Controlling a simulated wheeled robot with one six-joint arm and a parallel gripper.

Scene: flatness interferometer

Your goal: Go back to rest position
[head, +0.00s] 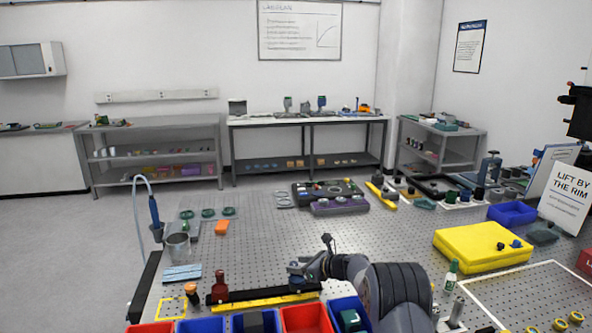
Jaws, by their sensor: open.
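My gripper (304,268) is in the head view, low and right of the middle, at the end of my dark grey arm, which comes in from the bottom edge. Its jaws are open, and I see nothing held between them. It is over the near part of the perforated metal table (270,240), just above the inner end of a black rail. How high it hangs above the table I cannot tell. My arm hides part of the table behind it.
Red and blue bins (305,318) line the near edge below my gripper. A yellow block (482,245), a green-capped bottle (451,276) and a "Lift by the rim" sign (567,200) stand right. The table's middle is mostly clear.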

